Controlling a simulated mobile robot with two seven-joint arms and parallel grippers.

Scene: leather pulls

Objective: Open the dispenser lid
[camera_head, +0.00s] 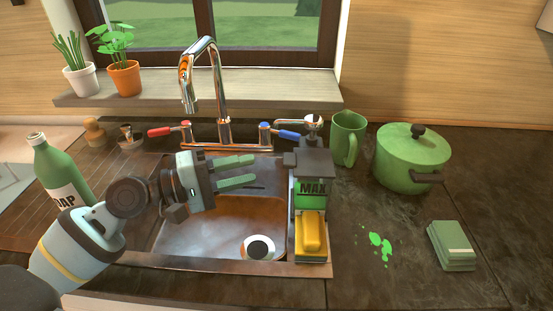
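The dispenser (310,197) is an upright green box marked MAX. It stands at the right rim of the sink. Its dark lid (308,160) sits on top and looks closed. A yellow block (312,231), perhaps a sponge, is at the dispenser's front base. My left gripper (246,171) is over the sink, to the left of the lid, with its two green fingers pointing right towards it. The fingers are parted with nothing between them, and they appear apart from the dispenser. My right gripper is not in view.
The sink (215,228) lies below my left gripper. The faucet (222,112) with red and blue handles stands behind it. A green mug (347,139) and pot (410,160) stand to the right. A soap bottle (58,172) stands at left. A green spill (379,247) and cloths (450,244) lie front right.

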